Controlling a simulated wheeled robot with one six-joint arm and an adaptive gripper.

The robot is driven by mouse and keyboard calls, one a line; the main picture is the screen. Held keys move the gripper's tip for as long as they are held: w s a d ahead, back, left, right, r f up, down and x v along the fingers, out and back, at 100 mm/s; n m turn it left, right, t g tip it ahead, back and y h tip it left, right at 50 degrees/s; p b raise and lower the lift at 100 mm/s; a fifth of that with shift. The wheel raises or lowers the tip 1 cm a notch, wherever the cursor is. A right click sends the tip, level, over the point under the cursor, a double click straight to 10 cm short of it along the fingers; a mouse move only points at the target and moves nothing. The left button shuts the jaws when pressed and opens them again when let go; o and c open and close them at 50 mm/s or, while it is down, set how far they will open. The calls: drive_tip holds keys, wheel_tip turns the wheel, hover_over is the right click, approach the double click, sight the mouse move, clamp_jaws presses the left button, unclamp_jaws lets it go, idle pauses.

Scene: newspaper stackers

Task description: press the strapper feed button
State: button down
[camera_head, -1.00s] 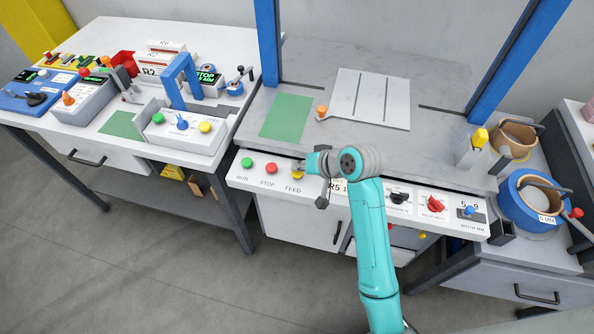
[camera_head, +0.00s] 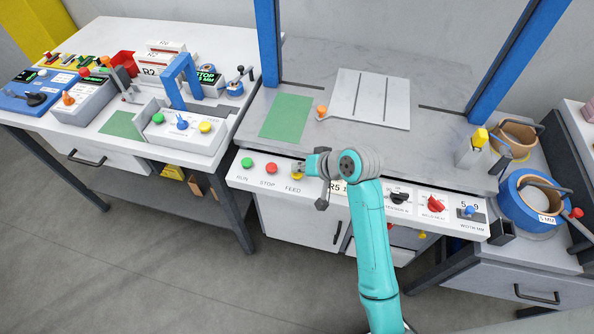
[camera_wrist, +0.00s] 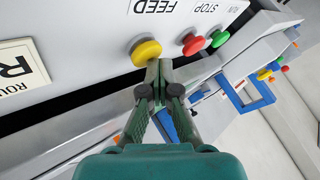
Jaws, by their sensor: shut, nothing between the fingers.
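The yellow feed button (camera_head: 297,175) sits on the white front panel, above the label FEED and right of the red STOP button (camera_head: 271,168) and the green RUN button (camera_head: 247,162). My gripper (camera_head: 304,170) is shut and empty, with its tips at the right side of the yellow button in the head view, partly covering it. In the wrist view the shut fingertips (camera_wrist: 155,66) overlap the lower edge of the yellow button (camera_wrist: 146,51). I cannot tell whether they touch it or stop just short. The panel (camera_head: 330,189) faces the fingers.
Right of my arm the panel carries a black knob (camera_head: 398,197), a red knob (camera_head: 435,204) and a blue knob (camera_head: 469,210). A smaller station with green, blue and yellow controls (camera_head: 183,128) stands at the left. The floor in front is clear.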

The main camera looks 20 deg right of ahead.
sight(299, 174)
drive_tip(key=shift+r, duration=0.9)
drive_tip(key=shift+r, duration=2.5)
